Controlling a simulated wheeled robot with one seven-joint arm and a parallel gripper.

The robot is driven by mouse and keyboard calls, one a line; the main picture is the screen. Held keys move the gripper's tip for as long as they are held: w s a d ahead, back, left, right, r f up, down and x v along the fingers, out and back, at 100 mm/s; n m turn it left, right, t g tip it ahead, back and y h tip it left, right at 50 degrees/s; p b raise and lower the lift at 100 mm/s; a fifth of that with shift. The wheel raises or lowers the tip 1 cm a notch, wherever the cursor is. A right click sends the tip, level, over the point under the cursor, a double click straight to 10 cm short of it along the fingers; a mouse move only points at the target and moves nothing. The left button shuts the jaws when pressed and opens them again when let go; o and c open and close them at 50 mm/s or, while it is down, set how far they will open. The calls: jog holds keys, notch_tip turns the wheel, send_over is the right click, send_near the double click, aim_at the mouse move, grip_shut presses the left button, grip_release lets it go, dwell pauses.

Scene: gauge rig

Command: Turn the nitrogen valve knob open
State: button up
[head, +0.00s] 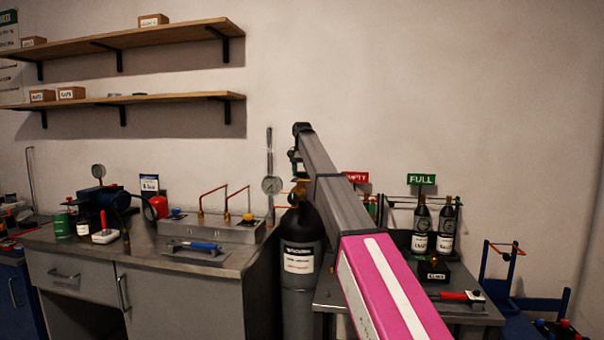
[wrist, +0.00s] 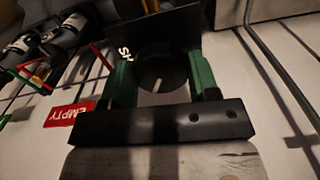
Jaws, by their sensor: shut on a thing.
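A round black knob (wrist: 155,68) with a white pointer mark sits in front of a dark plate (wrist: 150,32) in the wrist view. Part of a white letter marking shows on the plate beside the knob. My gripper (wrist: 163,84) has a green finger on each side of the knob and is shut on it. In the head view, my gripper (head: 296,165) is at the far end of my arm, above a tall dark gas cylinder (head: 301,235) with a white label. The knob cannot be made out in the head view.
A steel bench (head: 150,255) stands left of the cylinder, with a grey valve box (head: 218,229) and a blue-handled tool (head: 195,246). On the right, small dark bottles (head: 421,230) stand under a green FULL sign (head: 421,179). A red EMPTY sign (wrist: 69,113) shows at left in the wrist view.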

aim_at(302, 172)
jog(key=shift+n, duration=0.3)
jog(key=o, duration=0.9)
notch_tip(302, 172, up, 11)
jog(key=shift+f, duration=0.1)
dwell(0.4)
